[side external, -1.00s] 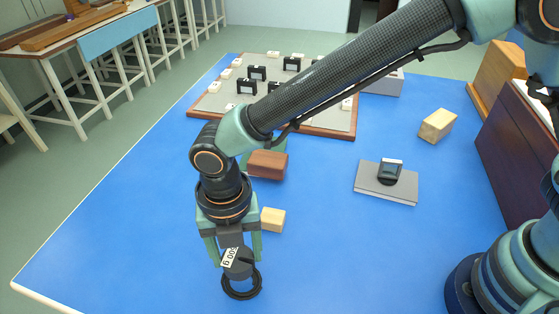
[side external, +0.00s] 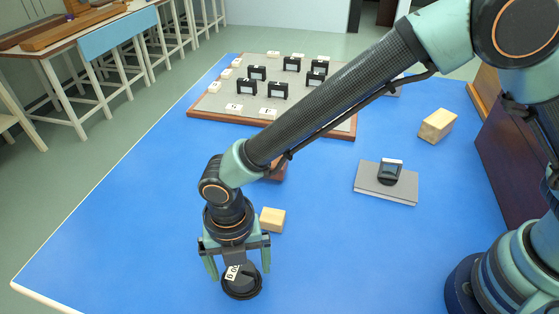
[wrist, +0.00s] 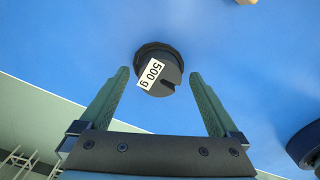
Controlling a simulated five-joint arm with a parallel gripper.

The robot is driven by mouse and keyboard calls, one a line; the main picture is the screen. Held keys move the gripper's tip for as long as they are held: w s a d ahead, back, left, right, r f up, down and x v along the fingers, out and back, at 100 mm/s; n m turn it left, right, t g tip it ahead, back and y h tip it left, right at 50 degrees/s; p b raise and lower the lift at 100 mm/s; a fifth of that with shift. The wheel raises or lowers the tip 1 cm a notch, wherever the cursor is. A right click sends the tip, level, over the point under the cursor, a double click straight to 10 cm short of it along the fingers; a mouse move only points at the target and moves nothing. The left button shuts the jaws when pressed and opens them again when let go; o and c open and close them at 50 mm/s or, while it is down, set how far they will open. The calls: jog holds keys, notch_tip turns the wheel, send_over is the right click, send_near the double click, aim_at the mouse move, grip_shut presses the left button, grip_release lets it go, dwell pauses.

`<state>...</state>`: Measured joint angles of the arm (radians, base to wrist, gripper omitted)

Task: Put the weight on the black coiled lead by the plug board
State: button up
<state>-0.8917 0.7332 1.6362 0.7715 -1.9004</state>
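The weight (side external: 241,277) is a dark slotted cylinder with a white label; it also shows in the wrist view (wrist: 168,86), where the label reads 500 g. It rests on the black coiled lead (side external: 243,297) near the table's front edge. Only the coil's rim shows around the weight, in the wrist view as a dark edge (wrist: 150,47) behind it. My gripper (side external: 238,272) is open, with one finger on each side of the weight. In the wrist view my gripper (wrist: 160,74) has clear gaps between both fingertips and the weight.
The plug board (side external: 205,101) with several black and white blocks lies at the back. A pale wooden block (side external: 272,220) is close behind my gripper, and a brown block (side external: 278,174) is partly hidden by my arm. A grey book (side external: 372,181) carries a dark device (side external: 390,172).

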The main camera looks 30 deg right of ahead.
aim_at(240, 270)
jog(key=shift+r, duration=0.1)
notch_tip(240, 270, up, 12)
jog(key=w+d+r+m+t, duration=0.1)
jog(key=w+d+r+m, duration=0.4)
jog(key=d+m, duration=0.4)
jog(key=s+d+r+m+t, duration=0.2)
jog(key=d+m, duration=0.9)
jog(key=d, duration=0.2)
jog(key=s+d+r+m+t, duration=0.2)
jog(key=s+d+r+m, duration=0.1)
jog(key=d+m, duration=0.9)
jog(key=shift+s+d+t, duration=0.15)
jog(key=shift+d+t, duration=0.15)
jog(key=shift+d, duration=0.6)
jog(key=shift+r, duration=0.15)
